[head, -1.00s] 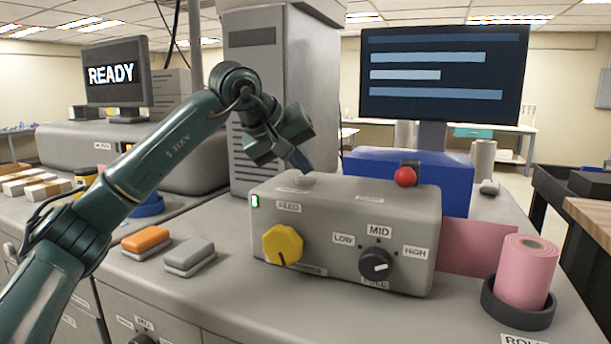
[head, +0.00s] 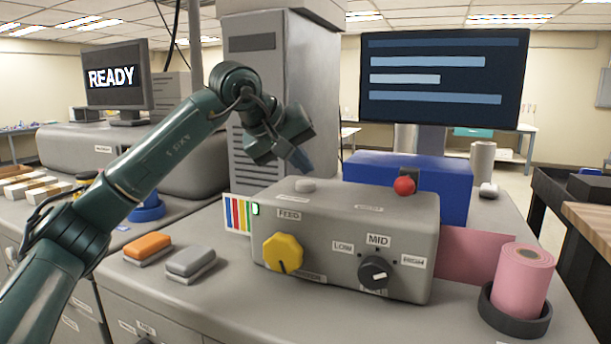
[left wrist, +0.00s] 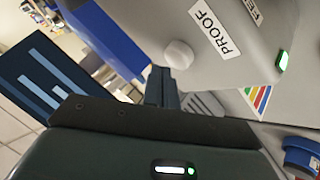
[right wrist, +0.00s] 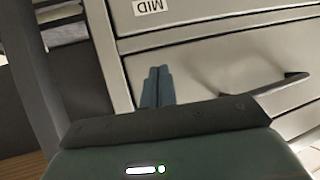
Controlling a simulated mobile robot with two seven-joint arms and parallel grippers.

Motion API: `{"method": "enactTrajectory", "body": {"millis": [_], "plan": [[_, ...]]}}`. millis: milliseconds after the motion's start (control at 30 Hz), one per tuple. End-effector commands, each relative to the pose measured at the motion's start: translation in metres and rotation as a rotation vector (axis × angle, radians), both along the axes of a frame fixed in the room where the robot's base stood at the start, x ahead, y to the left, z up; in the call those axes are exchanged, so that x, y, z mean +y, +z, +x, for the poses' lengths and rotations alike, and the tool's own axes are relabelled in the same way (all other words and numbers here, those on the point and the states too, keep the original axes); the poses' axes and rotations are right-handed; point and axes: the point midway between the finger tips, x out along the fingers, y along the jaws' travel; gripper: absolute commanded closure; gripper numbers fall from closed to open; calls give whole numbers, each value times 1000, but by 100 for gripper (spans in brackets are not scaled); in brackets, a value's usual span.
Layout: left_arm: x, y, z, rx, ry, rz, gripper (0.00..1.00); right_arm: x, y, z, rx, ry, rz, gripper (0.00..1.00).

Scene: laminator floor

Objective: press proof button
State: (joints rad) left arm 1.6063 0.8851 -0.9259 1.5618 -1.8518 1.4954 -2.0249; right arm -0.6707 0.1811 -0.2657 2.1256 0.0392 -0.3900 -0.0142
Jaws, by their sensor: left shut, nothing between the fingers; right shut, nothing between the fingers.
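The proof button is a pale round knob (head: 305,185) on top of the grey control box (head: 345,215). In the left wrist view the proof button (left wrist: 179,54) sits beside a PROOF label. My left gripper (head: 304,168) is shut and empty, its tips just above the button in the head view. In the left wrist view its fingers (left wrist: 162,76) are beside the button, with a small apparent gap. A colour-striped card (head: 238,214) shows at the box's left end, beside a lit green light (head: 255,209). My right gripper (right wrist: 158,75) is shut and empty, in front of grey drawers.
The box front has a yellow feed knob (head: 283,252) and a black dial (head: 373,271). A red ball-shaped knob (head: 404,186) stands behind the box. A pink roll (head: 523,280) is at the right. Orange (head: 147,245) and grey (head: 190,260) blocks lie at the left.

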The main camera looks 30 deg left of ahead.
Motion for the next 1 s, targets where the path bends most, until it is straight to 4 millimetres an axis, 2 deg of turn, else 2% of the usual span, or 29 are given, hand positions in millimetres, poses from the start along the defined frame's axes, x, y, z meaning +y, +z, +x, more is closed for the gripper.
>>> {"method": "enactTrajectory", "body": {"millis": [367, 800, 1000], "plan": [[0, 4, 0, -1, 0, 0, 100, 0, 2, -1, 2, 3, -3, 100], [0, 47, 0, -1, 0, 0, 100, 0, 46, 0, 0, 2, -1, 100], [0, 51, 0, -1, 0, 0, 100, 0, 50, 0, 0, 2, -1, 100]]}}
